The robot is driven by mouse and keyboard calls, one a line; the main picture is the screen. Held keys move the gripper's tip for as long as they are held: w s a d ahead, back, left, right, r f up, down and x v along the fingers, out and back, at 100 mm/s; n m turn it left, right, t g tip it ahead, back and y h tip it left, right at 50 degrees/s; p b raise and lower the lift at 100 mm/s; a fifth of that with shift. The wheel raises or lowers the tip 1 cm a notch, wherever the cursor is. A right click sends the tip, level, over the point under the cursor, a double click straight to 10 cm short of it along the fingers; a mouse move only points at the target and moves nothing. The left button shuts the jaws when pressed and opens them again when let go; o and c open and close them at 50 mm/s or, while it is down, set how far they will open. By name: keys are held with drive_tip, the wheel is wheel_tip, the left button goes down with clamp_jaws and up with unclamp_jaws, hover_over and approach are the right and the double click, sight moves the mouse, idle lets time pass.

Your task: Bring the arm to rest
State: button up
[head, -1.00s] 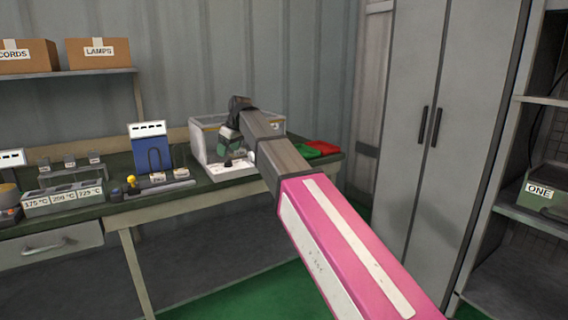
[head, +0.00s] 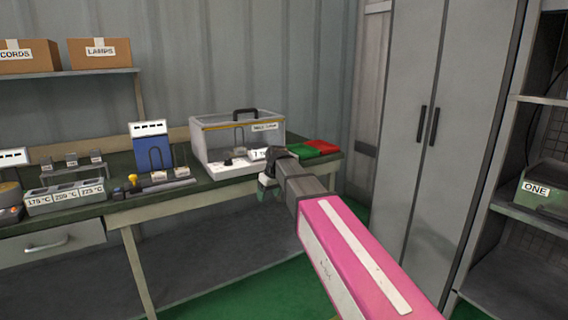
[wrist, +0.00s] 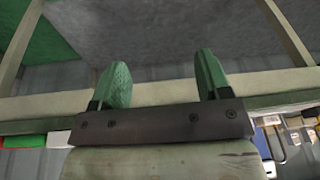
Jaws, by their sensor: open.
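My gripper (head: 268,189) is in front of the workbench's front edge, below the level of the bench top, at the end of my pink and grey arm. In the wrist view, my gripper (wrist: 159,85) shows two green fingers apart with nothing between them. The front rail of the workbench (wrist: 160,94) runs behind the fingers, with the grey wall and green floor beyond. The wrist view looks upside down.
A clear box with a black handle (head: 238,140) stands on the workbench (head: 140,206), right of a blue panel (head: 150,146). Green (head: 300,152) and red (head: 322,147) pieces lie at the bench's right end. A grey cabinet (head: 430,120) stands at right.

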drive_tip(key=s+d+f+m+g+h, duration=0.1)
drive_tip(key=s+d+f+m, duration=0.3)
drive_tip(key=s+d+f, duration=0.6)
drive_tip(key=s+d+f+m+h, duration=0.1)
drive_tip(key=s+d+f+m, duration=0.3)
drive_tip(key=s+d+f, duration=0.7)
drive_tip(key=d+f, duration=0.3)
drive_tip(key=d, duration=0.1)
drive_tip(key=shift+f+g, duration=0.15)
drive_tip(key=shift+g, duration=0.25)
